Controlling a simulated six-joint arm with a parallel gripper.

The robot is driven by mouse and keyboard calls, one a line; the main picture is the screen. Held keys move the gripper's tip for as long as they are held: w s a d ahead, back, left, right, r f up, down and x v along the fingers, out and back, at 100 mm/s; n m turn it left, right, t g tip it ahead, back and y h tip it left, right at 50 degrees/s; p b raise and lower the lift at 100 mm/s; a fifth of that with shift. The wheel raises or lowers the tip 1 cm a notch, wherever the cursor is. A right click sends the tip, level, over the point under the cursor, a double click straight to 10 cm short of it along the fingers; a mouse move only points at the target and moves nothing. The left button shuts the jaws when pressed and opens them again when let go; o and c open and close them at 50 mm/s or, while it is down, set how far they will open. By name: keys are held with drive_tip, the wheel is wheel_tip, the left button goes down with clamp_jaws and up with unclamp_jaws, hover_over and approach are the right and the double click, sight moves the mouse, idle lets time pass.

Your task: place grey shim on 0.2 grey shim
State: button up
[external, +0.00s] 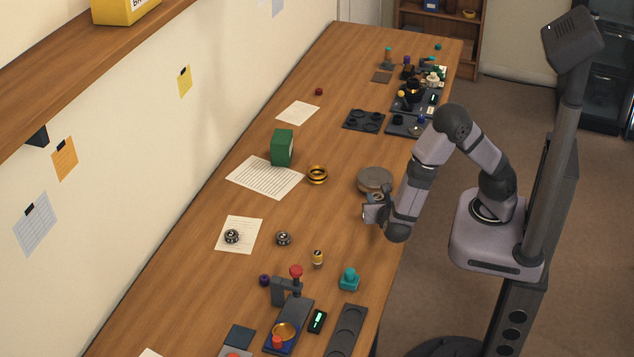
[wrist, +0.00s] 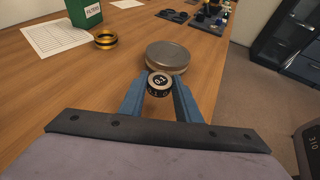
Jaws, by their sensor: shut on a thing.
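My gripper (wrist: 159,98) is shut on a small round shim (wrist: 160,80) with a dark top and a pale numeral that looks like 0.1. The shim sits between the blue fingertips. In the external view my gripper (external: 377,210) is by the right table edge, just in front of the round grey tin, and hides the held shim. Two similar dark grey shims lie to its left: one (external: 232,236) on a white sheet, one (external: 283,238) on bare wood. Their numerals are too small to read, so I cannot tell which is 0.2.
The round grey tin (external: 375,179) stands close beyond my gripper. A brass ring (external: 317,174), a green box (external: 282,147) and a small yellow-banded piece (external: 317,259) stand on the table. A press (external: 289,299) and a teal-topped piece (external: 349,279) are nearer. Bare wood lies between gripper and shims.

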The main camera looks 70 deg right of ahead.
drive_tip(key=w, duration=0.4)
drive_tip(key=w+f+b, duration=0.1)
drive_tip(key=w, duration=0.3)
drive_tip(key=w+f+b, duration=0.1)
drive_tip(key=w, duration=0.3)
drive_tip(key=shift+w+f, duration=0.2)
drive_tip(key=shift+w, duration=0.1)
drive_tip(key=w+a+r+n+t, duration=0.1)
drive_tip(key=w, duration=0.2)
drive_tip(key=w+a+n+t+y, duration=0.1)
drive_tip(key=w+a, duration=0.1)
drive_tip(key=w, duration=0.2)
drive_tip(key=w+a+r+t, duration=0.1)
drive_tip(key=w, duration=0.3)
drive_tip(key=shift+a+r+n+b, duration=0.15)
drive_tip(key=shift+r+n+b, duration=0.15)
drive_tip(key=shift+n+b, duration=0.1)
drive_tip(key=w+a+r+n+t+y, duration=0.4)
drive_tip(key=w+a+r+n+y, duration=0.15)
drive_tip(key=w+a+r, duration=0.35)
drive_tip(key=n+t+y, duration=0.1)
drive_tip(key=n+y, duration=0.4)
drive_tip(key=y, duration=0.1)
hover_over(237, 235)
drive_tip(key=shift+f, duration=0.6)
drive_tip(key=shift+f+b, duration=0.35)
drive_tip(key=shift+f, duration=4.65)
drive_tip(key=shift+f+b, duration=0.2)
drive_tip(key=shift+b, duration=0.1)
